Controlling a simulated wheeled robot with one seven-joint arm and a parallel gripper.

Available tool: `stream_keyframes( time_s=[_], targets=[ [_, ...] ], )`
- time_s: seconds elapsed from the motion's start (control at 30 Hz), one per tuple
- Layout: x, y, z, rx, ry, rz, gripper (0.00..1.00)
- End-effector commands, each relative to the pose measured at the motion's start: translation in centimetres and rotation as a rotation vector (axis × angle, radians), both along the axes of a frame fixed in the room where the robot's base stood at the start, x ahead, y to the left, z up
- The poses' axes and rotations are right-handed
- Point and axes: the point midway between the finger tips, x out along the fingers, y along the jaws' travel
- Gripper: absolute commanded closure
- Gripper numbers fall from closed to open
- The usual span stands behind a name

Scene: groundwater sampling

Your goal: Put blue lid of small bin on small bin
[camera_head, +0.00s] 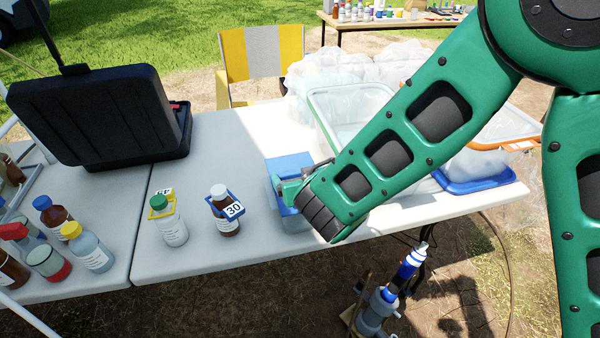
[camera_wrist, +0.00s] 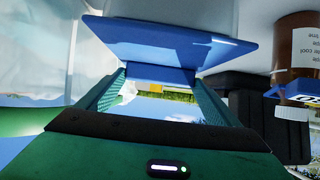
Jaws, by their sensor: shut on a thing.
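The blue lid (camera_head: 290,163) is at the small bin on the near part of the white table. My gripper (camera_head: 285,187) is at the lid's near side, partly hidden by my arm. In the wrist view my gripper (camera_wrist: 160,77) is shut on a blue tab of the lid (camera_wrist: 170,45), which fills the space between the fingers. The small bin (camera_head: 292,219) is pale and clear-walled, and stands under the lid. Its right side is hidden by my arm. I cannot tell whether the lid touches the rim all round.
A brown bottle (camera_head: 222,219) tagged 30 and a green-capped bottle (camera_head: 172,230) stand left of the bin. Large clear bins (camera_head: 345,105) stand behind and right, one with an orange rim. A black case (camera_head: 95,125) is at the back left.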

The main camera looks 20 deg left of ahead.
Motion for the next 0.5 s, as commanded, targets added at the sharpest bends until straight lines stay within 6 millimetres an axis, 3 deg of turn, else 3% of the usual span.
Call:
stream_keyframes(
  time_s=[0.5],
  targets=[
    [-0.02,0.01,-0.5,0.001,-0.001,0.001,0.38]
  ],
)
